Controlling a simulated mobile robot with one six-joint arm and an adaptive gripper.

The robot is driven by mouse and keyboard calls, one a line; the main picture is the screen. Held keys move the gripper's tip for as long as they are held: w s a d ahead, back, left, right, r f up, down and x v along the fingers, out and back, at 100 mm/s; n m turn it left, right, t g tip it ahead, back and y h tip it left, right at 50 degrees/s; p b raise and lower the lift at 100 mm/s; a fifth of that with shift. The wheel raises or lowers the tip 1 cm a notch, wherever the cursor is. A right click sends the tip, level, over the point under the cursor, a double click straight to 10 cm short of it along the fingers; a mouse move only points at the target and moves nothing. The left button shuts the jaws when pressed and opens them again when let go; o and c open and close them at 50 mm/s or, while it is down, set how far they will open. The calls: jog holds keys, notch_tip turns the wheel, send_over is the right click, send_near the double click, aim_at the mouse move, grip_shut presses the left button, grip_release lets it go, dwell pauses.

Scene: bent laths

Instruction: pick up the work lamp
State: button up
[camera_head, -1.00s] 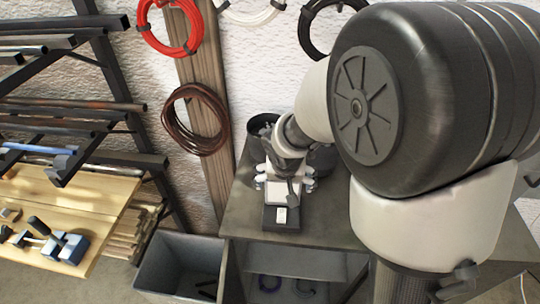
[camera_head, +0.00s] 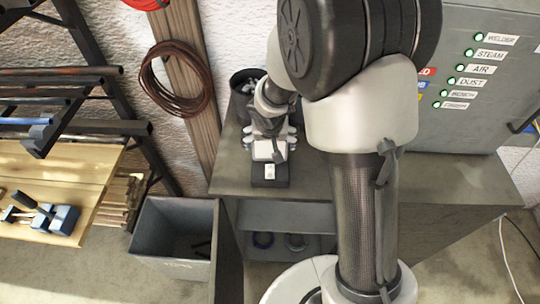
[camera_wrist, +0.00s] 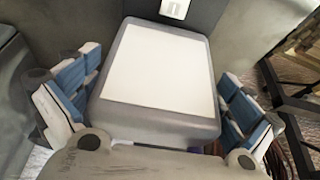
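The work lamp (camera_head: 269,150) is a small grey box with a white panel on its face. It stands at a dark base with a small white label (camera_head: 270,171) on the grey bench. In the wrist view the lamp (camera_wrist: 157,68) fills the middle, its white panel facing my camera. My gripper (camera_head: 270,138) comes down over it, fingers open. In the wrist view one blue-padded finger is on each side of the lamp, close to its edges. I see narrow gaps, but contact lower down is hidden. The lamp's underside is hidden.
A dark bin (camera_head: 244,82) stands on the bench behind my gripper. A grey cabinet (camera_head: 480,100) with labelled green lights is at the right. A grey open crate (camera_head: 170,268) is on the floor. A rack (camera_head: 85,130) with bars and a wooden bench (camera_head: 85,205) are at left.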

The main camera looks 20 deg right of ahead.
jog(key=c, duration=1.6)
jog(key=shift+w+r, duration=0.1)
jog(key=shift+c, duration=0.4)
jog(key=shift+r, duration=0.1)
